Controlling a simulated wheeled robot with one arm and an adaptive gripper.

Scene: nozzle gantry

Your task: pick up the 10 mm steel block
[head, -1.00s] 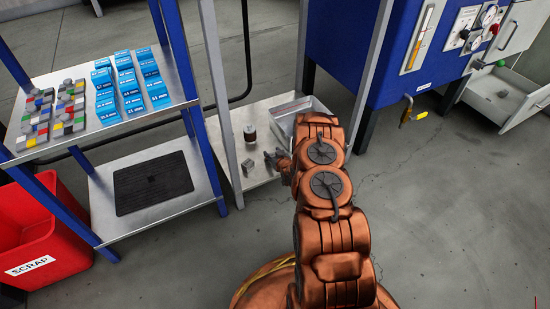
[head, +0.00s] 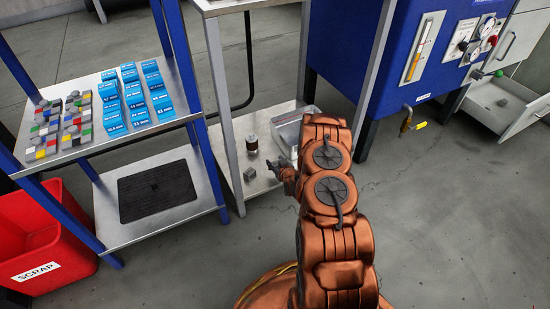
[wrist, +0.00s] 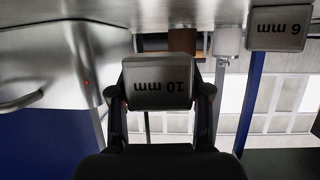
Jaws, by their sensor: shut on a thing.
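The 10 mm steel block (wrist: 158,82) is a grey block with its label upside down in the wrist view. My gripper (wrist: 160,98) is shut on it, one finger on each side. In the head view my gripper (head: 275,167) is over the low shelf of the steel stand, and the block in it is too small to make out clearly. A second grey block, marked 6 mm (wrist: 278,28), is to the right in the wrist view, apart from my gripper. A grey block (head: 249,174) also sits left of my gripper in the head view.
Stand posts (head: 218,92) rise nearby. The blue cabinet (head: 375,75) is at the right; floor in front is clear.

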